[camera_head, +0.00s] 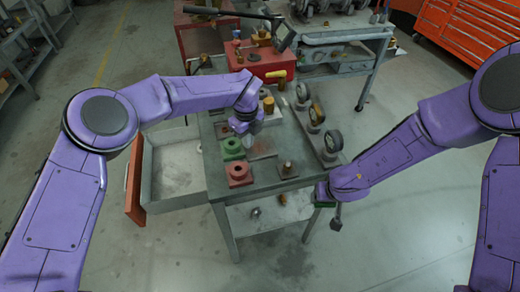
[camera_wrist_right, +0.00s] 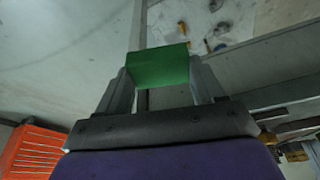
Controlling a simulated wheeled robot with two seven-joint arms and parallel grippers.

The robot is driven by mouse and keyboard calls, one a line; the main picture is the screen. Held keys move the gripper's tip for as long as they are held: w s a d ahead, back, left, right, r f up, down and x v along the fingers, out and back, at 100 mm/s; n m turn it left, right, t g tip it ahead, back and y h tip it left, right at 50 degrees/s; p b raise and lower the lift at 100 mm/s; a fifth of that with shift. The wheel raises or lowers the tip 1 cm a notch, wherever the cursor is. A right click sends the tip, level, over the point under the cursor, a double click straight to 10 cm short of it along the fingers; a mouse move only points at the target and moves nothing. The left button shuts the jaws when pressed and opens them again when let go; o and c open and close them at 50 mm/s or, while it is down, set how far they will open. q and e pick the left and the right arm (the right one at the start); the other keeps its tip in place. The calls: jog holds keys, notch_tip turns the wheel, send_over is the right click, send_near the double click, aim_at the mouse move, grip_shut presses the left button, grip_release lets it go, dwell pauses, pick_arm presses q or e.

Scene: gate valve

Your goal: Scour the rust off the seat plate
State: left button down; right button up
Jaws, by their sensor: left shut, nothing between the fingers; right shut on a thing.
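My right gripper (camera_wrist_right: 160,80) is shut on a green scouring pad (camera_wrist_right: 158,67). In the head view the pad (camera_head: 324,204) shows at the table's right front corner, beyond the edge. A flat plate with a brownish, rust-like surface (camera_head: 264,148) lies on the grey worktable (camera_head: 226,192); it looks like the seat plate, partly hidden by my left arm. My left gripper (camera_head: 242,128) is shut and empty above the table, close to that plate. My right gripper is apart from the plate, to its lower right.
A green block (camera_head: 231,147), a red block (camera_head: 239,173) and a plate with a stud (camera_head: 287,170) stand on the table. Several round gauge-like parts (camera_head: 333,140) line its right edge. An open drawer (camera_head: 170,170) juts left. A red box (camera_head: 262,62) stands behind.

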pick_arm(q)
jog(key=shift+f+b, duration=0.4)
jog(key=shift+f, duration=0.1)
pick_arm(e)
jog(key=shift+f, duration=0.35)
pick_arm(q)
jog(key=shift+r, duration=0.15)
jog(key=shift+r+p, duration=1.7)
jog(key=shift+r, duration=1.2)
pick_arm(e)
jog(key=shift+r, duration=1.7)
